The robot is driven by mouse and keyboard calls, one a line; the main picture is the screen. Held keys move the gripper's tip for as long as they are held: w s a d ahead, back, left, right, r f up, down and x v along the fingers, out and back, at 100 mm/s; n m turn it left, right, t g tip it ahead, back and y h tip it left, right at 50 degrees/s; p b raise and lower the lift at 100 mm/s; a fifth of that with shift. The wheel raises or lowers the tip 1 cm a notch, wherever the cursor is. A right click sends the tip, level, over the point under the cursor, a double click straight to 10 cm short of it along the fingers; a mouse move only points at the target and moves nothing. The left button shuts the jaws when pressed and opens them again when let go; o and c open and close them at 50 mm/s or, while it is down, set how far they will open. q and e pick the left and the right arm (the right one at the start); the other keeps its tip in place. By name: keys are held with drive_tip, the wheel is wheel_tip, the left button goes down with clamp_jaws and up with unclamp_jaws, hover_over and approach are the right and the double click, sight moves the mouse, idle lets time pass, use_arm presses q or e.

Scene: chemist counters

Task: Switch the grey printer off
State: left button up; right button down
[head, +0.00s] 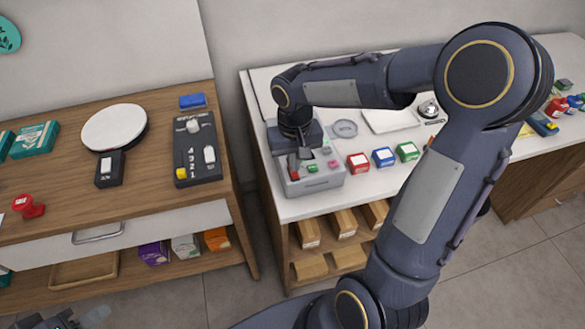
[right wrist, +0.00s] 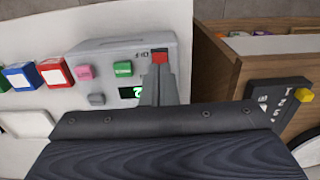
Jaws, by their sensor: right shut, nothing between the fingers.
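The grey printer (head: 325,183) stands at the left end of the white counter. On its top it has a pink button (right wrist: 84,72), a green button (right wrist: 123,68), a grey button (right wrist: 97,99) and a small display with a green digit. A red switch (right wrist: 160,57) sits at one edge of its top, by "I" and "O" marks. My right gripper (right wrist: 161,72) is shut and empty, with its fingertips at the red switch; whether they touch I cannot tell. The gripper hides part of the printer. My left gripper (head: 55,321) shows only partly at the bottom left edge.
Red (head: 358,163), blue (head: 383,157) and green (head: 407,151) boxes stand right of the printer, with a round dish (head: 345,128) behind. A wooden counter (head: 150,190) with a dark switch panel (head: 198,150) and a scale (head: 114,128) stands left, across a gap.

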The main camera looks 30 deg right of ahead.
drive_tip(key=shift+f+b, duration=0.8)
drive_tip(key=shift+f, duration=0.2)
idle(0.3)
drive_tip(key=shift+r, duration=0.15)
wheel_tip(320, 180, up, 7)
drive_tip(key=p, duration=0.5)
drive_tip(key=shift+p, duration=0.3)
idle(0.3)
drive_tip(key=s+a+r+t+y, duration=0.2)
drive_tip(key=s, duration=0.6)
drive_tip(key=s+a+r+n+t+y, duration=0.1)
drive_tip(key=s+a+r+t, duration=0.1)
drive_tip(key=s, duration=0.7)
drive_tip(key=shift+r+t+y, duration=0.4)
drive_tip(key=shift+r+t, duration=0.2)
drive_tip(key=shift+t, duration=0.2)
